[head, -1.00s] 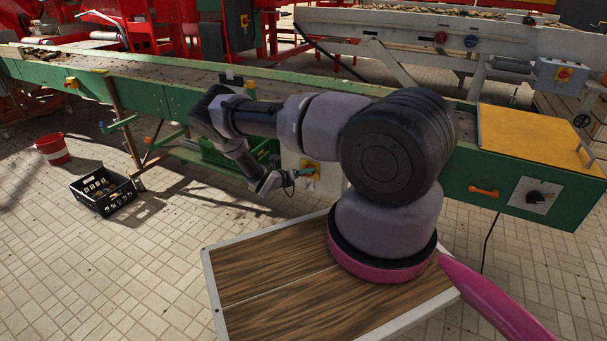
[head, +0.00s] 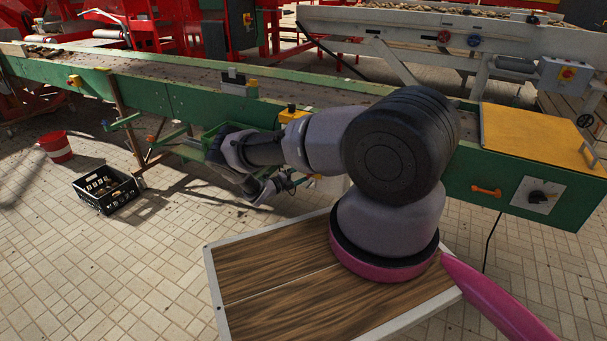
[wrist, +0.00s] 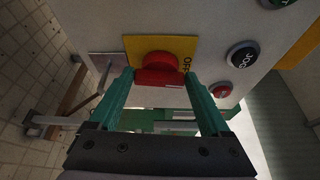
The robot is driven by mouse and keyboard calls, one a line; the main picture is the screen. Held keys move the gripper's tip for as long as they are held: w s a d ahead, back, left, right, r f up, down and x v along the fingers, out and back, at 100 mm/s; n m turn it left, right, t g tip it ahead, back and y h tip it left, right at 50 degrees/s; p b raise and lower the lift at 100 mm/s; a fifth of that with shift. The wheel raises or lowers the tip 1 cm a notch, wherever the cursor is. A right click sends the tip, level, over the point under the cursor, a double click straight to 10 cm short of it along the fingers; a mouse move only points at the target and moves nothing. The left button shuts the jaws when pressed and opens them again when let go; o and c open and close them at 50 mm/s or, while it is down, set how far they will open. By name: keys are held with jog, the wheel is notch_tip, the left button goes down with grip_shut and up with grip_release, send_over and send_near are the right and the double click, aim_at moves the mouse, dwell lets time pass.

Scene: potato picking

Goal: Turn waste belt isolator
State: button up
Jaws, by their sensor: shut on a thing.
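The isolator is a red knob (wrist: 157,62) on a yellow plate (wrist: 185,46) marked OFF, seen in the wrist view on a pale control box (wrist: 222,28). My gripper (wrist: 158,80) has its two green fingers on either side of the red knob and is shut on it. The fingertips cover the knob's side edges. In the head view my gripper (head: 287,181) is at the pale box (head: 328,186) under the green conveyor, and my arm hides most of the box and the knob.
A black JOG button (wrist: 242,55) and a red button (wrist: 221,90) sit right of the knob. The green conveyor (head: 190,104) runs above my gripper. A black crate (head: 108,202) and a red bucket (head: 56,148) stand on the floor at left. Open tiled floor lies in front.

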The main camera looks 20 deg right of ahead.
jog(key=shift+a+f+n, duration=0.1)
jog(key=shift+n, duration=0.4)
jog(key=shift+w, duration=0.1)
jog(key=o, duration=1.2)
jog(key=v, duration=1)
jog(key=shift+a+f, duration=0.2)
jog(key=shift+a, duration=0.2)
